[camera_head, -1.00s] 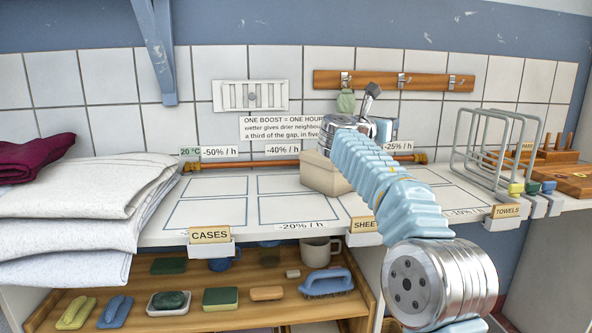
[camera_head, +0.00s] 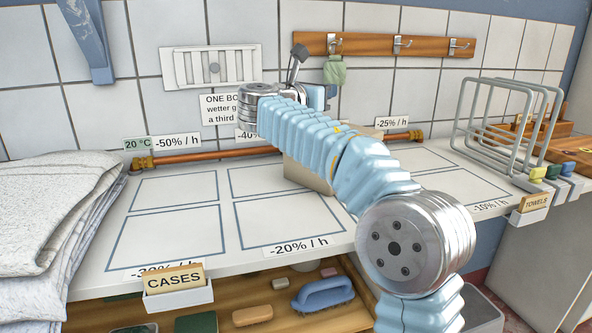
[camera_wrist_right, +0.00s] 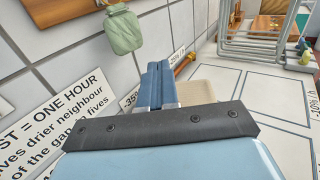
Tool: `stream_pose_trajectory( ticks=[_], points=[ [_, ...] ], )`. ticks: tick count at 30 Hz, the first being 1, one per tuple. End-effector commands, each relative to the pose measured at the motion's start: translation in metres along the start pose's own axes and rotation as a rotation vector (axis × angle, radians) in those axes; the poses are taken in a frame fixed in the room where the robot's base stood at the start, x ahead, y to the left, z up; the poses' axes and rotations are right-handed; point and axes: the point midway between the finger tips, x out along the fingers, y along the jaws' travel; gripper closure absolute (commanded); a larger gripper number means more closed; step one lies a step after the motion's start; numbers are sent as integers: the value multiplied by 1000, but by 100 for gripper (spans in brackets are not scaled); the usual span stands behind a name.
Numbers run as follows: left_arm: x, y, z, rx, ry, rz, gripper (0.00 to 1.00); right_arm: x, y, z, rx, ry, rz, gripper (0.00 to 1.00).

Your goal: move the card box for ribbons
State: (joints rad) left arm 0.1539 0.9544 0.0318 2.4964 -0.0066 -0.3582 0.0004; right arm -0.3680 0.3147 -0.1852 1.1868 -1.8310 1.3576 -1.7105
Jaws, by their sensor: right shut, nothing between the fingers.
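The beige card box (camera_head: 304,174) stands on the white worktop, largely hidden behind my right arm in the head view. Part of it also shows beyond the fingers in the right wrist view (camera_wrist_right: 205,91). My right gripper (camera_head: 322,97) is above and behind the box, near the tiled wall. Its blue fingers (camera_wrist_right: 156,82) are together with nothing between them, apart from the box. My left gripper is in neither view.
A copper pipe (camera_head: 210,154) runs along the wall behind outlined worktop spaces. Folded white cloth (camera_head: 50,205) lies left, and a wire rack (camera_head: 505,125) stands right. The outlined spaces left of the box are clear.

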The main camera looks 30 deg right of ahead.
Motion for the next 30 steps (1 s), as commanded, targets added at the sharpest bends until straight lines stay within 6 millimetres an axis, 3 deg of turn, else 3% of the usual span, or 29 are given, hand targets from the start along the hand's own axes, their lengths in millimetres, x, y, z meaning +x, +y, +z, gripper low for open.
stream_pose_trajectory(
  ticks=[16,30],
  points=[
    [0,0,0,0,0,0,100,-122,1,0,-1,0,4,100],
    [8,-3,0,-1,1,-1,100,-117,0,-109,-4,0,-1,100]
  ],
)
